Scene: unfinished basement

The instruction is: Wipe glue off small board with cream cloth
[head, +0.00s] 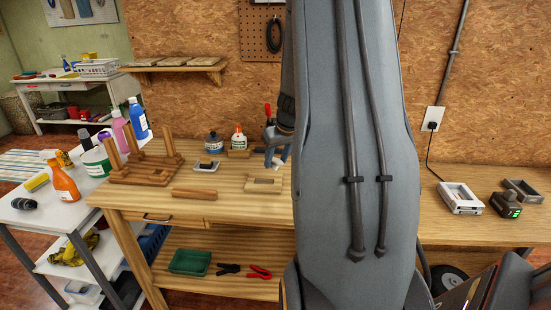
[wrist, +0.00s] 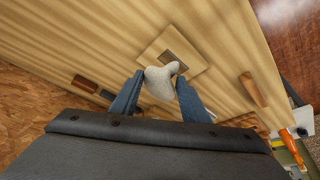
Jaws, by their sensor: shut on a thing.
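The small board (head: 252,185) lies flat on the wooden workbench, with a darker patch on its top. In the wrist view the small board (wrist: 197,62) shows this grey-brown patch (wrist: 178,57) near its middle. My gripper (head: 277,150) is above the bench, just behind the board. In the wrist view my gripper (wrist: 158,92) has its blue fingers shut on the cream cloth (wrist: 158,80), which is bunched up. The cloth overlaps the near part of the board and borders the patch. I cannot tell whether it touches the board.
A wooden bar (head: 194,194) lies left of the board. A small block on a grey tray (head: 205,166), a white glue bottle (head: 238,138), a blue-labelled jar (head: 213,143) and a wooden rack (head: 150,170) stand nearby. My arm hides the bench's middle.

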